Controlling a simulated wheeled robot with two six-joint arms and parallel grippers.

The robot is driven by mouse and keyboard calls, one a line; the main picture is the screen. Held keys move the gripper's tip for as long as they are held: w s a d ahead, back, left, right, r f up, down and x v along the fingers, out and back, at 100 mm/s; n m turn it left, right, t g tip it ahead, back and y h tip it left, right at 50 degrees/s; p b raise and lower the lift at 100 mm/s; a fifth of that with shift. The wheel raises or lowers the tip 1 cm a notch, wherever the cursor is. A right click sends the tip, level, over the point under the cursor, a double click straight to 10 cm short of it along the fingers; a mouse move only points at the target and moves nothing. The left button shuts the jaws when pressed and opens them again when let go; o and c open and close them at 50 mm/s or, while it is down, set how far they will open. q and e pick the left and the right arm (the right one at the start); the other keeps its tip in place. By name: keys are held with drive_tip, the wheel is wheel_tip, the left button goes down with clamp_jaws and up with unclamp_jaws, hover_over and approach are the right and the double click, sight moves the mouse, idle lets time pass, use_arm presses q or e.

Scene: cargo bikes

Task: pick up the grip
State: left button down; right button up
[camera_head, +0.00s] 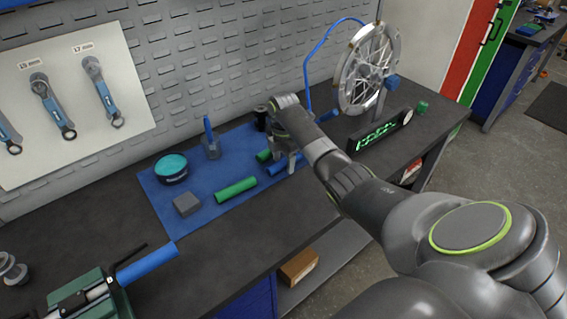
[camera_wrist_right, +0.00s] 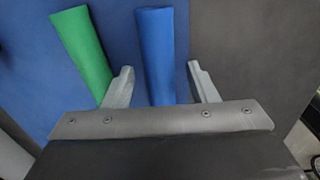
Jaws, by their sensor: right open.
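A blue grip (camera_head: 284,166) lies on the blue mat (camera_head: 222,209), partly hidden by my right gripper (camera_head: 284,158). In the right wrist view the blue grip (camera_wrist_right: 155,50) runs between the two open fingers of my right gripper (camera_wrist_right: 162,80), with gaps on both sides. A green grip (camera_head: 236,189) lies nearer on the mat, and another green piece (camera_head: 264,155) lies beside the gripper. One green grip (camera_wrist_right: 84,52) shows left of the fingers in the right wrist view. My left gripper is out of view.
A grey block (camera_head: 187,205), a round teal-topped tin (camera_head: 171,167) and a small holder (camera_head: 211,147) stand on the mat. A wheel on a stand (camera_head: 366,70) and a lit green display (camera_head: 380,131) are to the right. A green vise (camera_head: 85,298) is at front left.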

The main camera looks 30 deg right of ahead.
sight(284, 160)
clamp_jaws()
drive_tip(key=shift+r, duration=0.15)
wheel_tip(284, 160, up, 9)
drive_tip(key=shift+r+b, duration=0.15)
drive_tip(key=shift+b, duration=0.15)
drive_tip(key=shift+r, duration=0.2)
